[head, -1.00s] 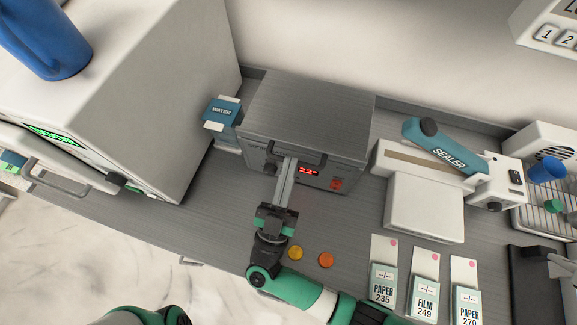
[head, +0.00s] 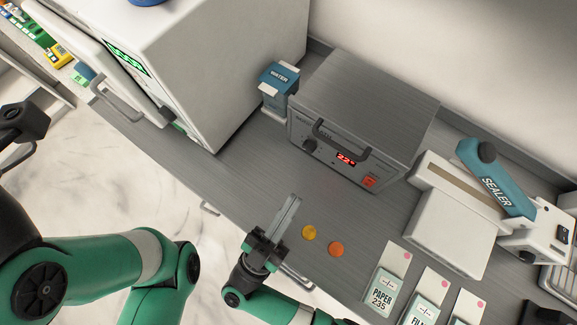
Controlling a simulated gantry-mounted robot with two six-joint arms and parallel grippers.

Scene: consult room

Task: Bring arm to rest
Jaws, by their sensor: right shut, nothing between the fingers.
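My right gripper (head: 284,220) is shut and empty. It is in the lower middle of the head view, over the counter's front edge, apart from the steel box with the red display (head: 362,120). My left arm comes in from the lower left. Its gripper (head: 22,122) shows only partly at the left edge, and its fingers are not clear there.
Two tokens, yellow (head: 309,232) and orange (head: 336,249), lie just right of my right gripper. Paper and film packs (head: 388,282) and the sealer (head: 495,180) stand further right. A water container (head: 279,84) and a white machine (head: 215,60) stand behind left. The counter (head: 262,165) before the steel box is clear.

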